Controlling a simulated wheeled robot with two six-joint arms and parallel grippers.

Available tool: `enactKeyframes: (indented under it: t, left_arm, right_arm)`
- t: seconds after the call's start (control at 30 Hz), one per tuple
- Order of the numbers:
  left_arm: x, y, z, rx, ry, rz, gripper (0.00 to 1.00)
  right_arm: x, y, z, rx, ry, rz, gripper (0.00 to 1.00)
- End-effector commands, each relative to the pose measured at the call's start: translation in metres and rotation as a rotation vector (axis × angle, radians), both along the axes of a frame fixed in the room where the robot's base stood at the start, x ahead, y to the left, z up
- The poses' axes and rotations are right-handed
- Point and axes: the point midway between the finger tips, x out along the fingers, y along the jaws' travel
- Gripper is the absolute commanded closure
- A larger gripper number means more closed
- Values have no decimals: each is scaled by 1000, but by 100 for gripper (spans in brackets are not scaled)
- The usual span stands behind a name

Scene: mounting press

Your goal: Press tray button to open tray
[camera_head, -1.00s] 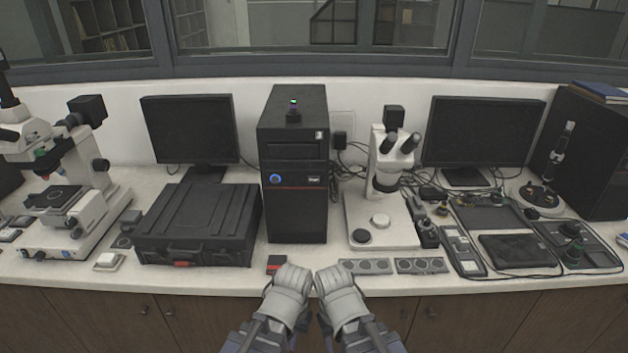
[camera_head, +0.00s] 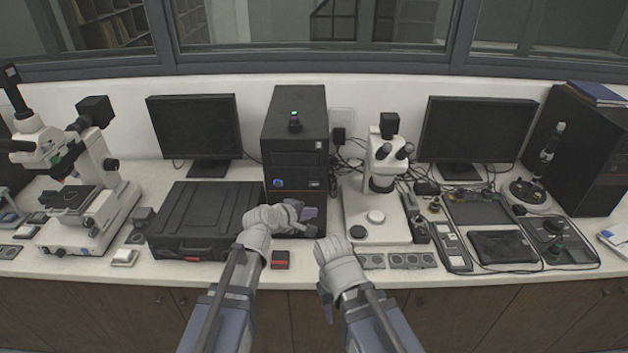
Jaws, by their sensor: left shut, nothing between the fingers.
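The black computer tower (camera_head: 296,125) stands upright at the middle of the bench. Its front has a drive slot (camera_head: 296,153) near the top, a round blue-lit button (camera_head: 278,183) below it at the left, and a thin red stripe. A tray button is too small to make out. My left gripper (camera_head: 308,213) is shut and empty, in front of the tower's lower front, below the blue-lit button; it hides part of that front. I cannot tell whether it touches the tower. My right gripper (camera_head: 326,303) is low at the bench's front edge, its fingers mostly hidden by its wrist.
A black case (camera_head: 205,215) lies left of the tower. A small red-and-black box (camera_head: 280,260) lies near the front edge. A white stereo microscope (camera_head: 378,215) stands close on the right, with several grey blocks (camera_head: 410,260) before it. A larger microscope (camera_head: 85,205) is far left.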

Motion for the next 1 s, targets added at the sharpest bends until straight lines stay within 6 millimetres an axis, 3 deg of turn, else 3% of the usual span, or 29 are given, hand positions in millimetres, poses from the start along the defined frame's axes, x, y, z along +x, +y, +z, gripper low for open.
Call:
enactKeyframes:
  t: [0.57, 1.0]
  left_arm:
    - [6, 0, 2, -9, -1, 8, 100]
    - [53, 0, 2, -8, -1, 7, 100]
  right_arm:
    - [0, 0, 0, 0, 0, 0, 50]
    - [0, 0, 0, 0, 0, 0, 50]
